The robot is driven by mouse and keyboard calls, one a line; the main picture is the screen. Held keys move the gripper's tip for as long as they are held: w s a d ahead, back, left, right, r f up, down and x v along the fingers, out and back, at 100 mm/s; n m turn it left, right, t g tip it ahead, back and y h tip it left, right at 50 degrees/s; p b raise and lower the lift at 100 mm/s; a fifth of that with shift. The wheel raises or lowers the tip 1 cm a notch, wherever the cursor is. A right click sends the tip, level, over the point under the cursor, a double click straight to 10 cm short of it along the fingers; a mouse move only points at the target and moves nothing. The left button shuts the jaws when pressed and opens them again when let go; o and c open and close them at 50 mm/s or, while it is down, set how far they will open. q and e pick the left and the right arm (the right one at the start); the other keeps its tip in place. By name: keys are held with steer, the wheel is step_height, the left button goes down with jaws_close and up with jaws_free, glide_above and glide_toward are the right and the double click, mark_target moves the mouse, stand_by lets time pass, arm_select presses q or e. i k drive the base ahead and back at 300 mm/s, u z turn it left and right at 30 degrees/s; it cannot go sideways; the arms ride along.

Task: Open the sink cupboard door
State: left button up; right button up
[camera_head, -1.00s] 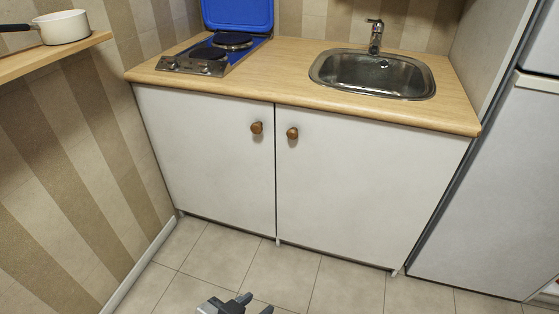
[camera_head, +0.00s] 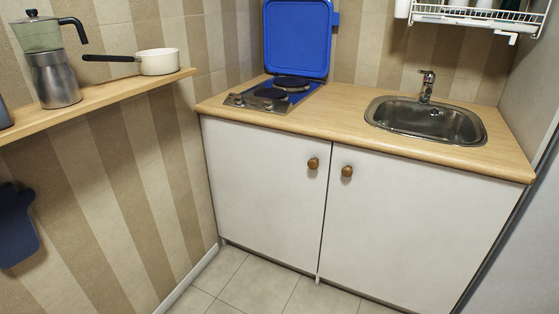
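The sink cupboard door (camera_head: 410,225) is white and shut, below the sink (camera_head: 428,120) on the right side of the unit. Its round brown knob (camera_head: 347,171) sits near its upper left corner. The other white door (camera_head: 262,190) is shut to its left, with its own brown knob (camera_head: 313,163) near the upper right corner. A narrow gap runs between the doors. Neither of my grippers shows in the head view now.
The hob (camera_head: 272,94) has its blue lid (camera_head: 298,38) raised. A shelf (camera_head: 100,103) on the left wall holds a white pan (camera_head: 159,62) and a moka pot (camera_head: 53,75). A dish rack (camera_head: 470,14) hangs above the sink. Tiled floor (camera_head: 258,285) shows clear in front.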

mark_target(412, 235)
steer(key=u, duration=0.45)
steer(key=i, duration=1.1)
steer(key=z, duration=0.2)
